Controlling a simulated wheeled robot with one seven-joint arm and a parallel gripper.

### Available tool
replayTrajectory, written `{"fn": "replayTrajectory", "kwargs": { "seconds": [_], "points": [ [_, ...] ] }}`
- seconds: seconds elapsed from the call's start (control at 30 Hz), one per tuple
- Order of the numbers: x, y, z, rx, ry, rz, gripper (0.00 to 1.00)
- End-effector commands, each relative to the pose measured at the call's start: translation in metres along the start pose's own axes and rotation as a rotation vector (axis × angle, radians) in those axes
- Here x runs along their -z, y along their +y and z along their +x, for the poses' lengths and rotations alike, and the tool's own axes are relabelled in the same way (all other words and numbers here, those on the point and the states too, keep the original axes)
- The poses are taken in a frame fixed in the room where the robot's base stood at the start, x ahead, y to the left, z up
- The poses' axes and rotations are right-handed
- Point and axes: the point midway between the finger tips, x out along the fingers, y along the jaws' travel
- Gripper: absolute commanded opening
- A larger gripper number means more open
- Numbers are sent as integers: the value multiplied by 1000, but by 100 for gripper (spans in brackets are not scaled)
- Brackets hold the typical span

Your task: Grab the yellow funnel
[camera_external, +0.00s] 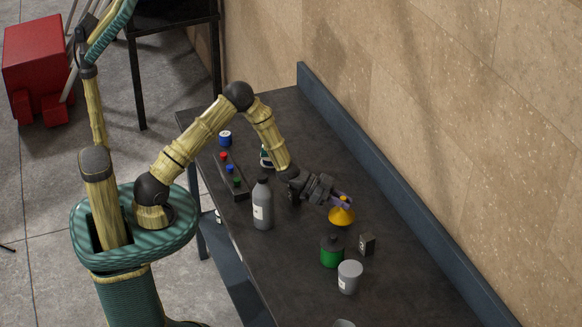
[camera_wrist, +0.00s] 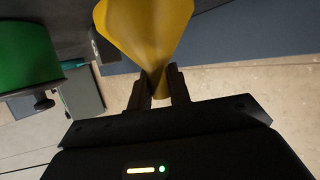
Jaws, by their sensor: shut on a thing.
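The yellow funnel (camera_external: 341,216) is on or just above the dark table, its wide cone facing down and its narrow end up. My gripper (camera_external: 342,201) reaches it from the left and is shut on its narrow upper end. In the wrist view the two dark fingers of my gripper (camera_wrist: 159,88) close on the narrow stem of the funnel (camera_wrist: 145,30), whose wide part runs off the top edge. I cannot tell whether the funnel's rim touches the table.
A green jar (camera_external: 332,254), a small dark box (camera_external: 367,244) and a grey-white cup (camera_external: 349,277) stand in front of the funnel. A grey bottle (camera_external: 262,205) stands left of my gripper. A button panel (camera_external: 233,176) lies farther left. A blue ledge (camera_external: 400,180) runs along the wall.

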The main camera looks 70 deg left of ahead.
Motion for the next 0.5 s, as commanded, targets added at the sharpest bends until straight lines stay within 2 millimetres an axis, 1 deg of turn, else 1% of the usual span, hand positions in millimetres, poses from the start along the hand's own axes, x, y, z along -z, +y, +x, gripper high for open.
{"fn": "replayTrajectory", "kwargs": {
  "seconds": [0.03, 0.1, 0.3, 0.4, 0.5],
  "points": [
    [9, 0, -3, 1, 4, 4, 0],
    [21, 0, -9, 1, 3, 5, 0],
    [50, 0, -21, 1, 1, 2, 0],
    [58, 0, -24, 0, 1, 1, 0],
    [61, 0, -25, 0, -1, -1, 0]
  ]
}}
